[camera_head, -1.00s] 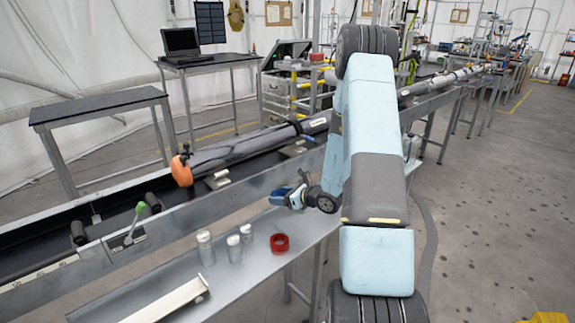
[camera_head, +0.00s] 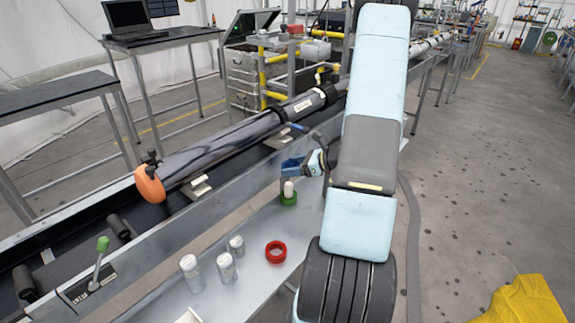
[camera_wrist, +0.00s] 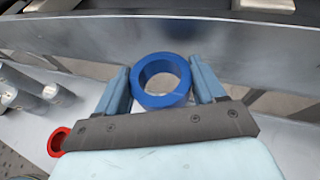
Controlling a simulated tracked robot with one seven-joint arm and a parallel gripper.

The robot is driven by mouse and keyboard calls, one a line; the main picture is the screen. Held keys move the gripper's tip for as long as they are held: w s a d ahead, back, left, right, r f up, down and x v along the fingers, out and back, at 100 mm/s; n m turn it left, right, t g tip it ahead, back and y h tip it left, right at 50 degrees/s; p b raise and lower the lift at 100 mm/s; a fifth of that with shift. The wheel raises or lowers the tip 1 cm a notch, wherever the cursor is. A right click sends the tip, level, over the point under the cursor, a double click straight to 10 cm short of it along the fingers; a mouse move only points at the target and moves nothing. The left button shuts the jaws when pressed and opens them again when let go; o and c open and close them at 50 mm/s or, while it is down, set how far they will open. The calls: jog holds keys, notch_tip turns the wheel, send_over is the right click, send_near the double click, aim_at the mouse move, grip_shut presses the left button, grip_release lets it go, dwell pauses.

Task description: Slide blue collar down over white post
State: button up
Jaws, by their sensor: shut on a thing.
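My gripper (camera_head: 292,166) is shut on the blue collar (camera_wrist: 163,101), a ring held between its two fingers in the wrist view. The ring's opening faces the camera, and no post shows inside it. In the head view the gripper is above the shelf beside the conveyor. A white post (camera_head: 289,187) with a green collar (camera_head: 288,199) around its lower part stands just below the gripper there. A gap between the blue collar and this post cannot be judged. In the wrist view this post is not visible.
Several other capped posts (camera_head: 226,268) stand on the shelf (camera_head: 250,285) nearer the camera. A red collar (camera_head: 276,251) lies beside them; it also shows in the wrist view (camera_wrist: 58,142). The metal conveyor side wall (camera_head: 160,228) runs along the shelf.

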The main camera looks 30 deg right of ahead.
aim_at(291, 189)
jog(key=shift+w+a, duration=0.1)
jog(key=shift+a, duration=0.4)
jog(key=shift+f, duration=3.4)
jog(key=shift+f, duration=1.55)
jog(key=o, duration=1.2)
